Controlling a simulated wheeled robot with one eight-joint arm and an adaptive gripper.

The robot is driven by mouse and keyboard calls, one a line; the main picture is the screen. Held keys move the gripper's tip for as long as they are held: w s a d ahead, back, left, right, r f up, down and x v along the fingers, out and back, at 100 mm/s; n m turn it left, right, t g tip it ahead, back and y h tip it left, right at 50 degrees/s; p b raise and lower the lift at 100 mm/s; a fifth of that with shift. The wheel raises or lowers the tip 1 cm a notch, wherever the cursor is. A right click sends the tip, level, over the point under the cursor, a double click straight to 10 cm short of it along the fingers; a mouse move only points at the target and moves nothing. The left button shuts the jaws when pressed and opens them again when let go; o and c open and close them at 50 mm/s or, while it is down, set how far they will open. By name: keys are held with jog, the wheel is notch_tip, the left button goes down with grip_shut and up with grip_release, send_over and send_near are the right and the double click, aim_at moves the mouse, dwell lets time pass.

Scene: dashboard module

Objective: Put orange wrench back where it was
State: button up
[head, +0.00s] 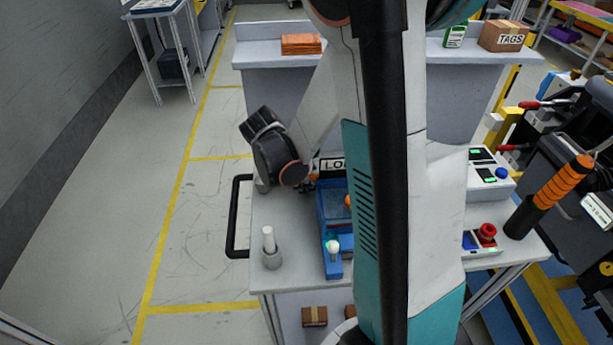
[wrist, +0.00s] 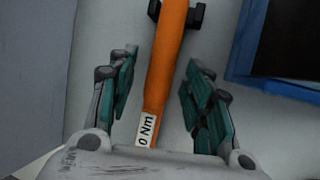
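The orange wrench (wrist: 170,60) runs lengthwise through the wrist view, with a white label ending in "0 Nm" near its lower end. A black bracket (wrist: 197,17) shows at its upper part. My gripper (wrist: 160,65) is open, with one teal-padded finger on each side of the wrench and visible gaps between. The wrench's lower end is hidden behind my gripper body. In the head view my arm hides most of the wrench and the gripper's fingers.
A blue tray (head: 333,262) stands on the cart, and its edge is at right in the wrist view (wrist: 246,45). A grey holder with a white peg (head: 270,250) is at the cart's front left. An orange-and-black handled tool (head: 555,185) and control boxes (head: 490,172) are at right.

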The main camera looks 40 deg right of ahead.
jog(key=p+v, duration=0.5)
jog(key=v, duration=0.7)
jog(key=s+a+r+m+t+y, duration=0.5)
jog(key=s+a+r+m, duration=0.5)
jog(key=a, duration=0.4)
jog(key=shift+s+a+r+t+y, duration=0.15)
jog(key=shift+s+a+t+y, duration=0.2)
jog(key=shift+t, duration=0.65)
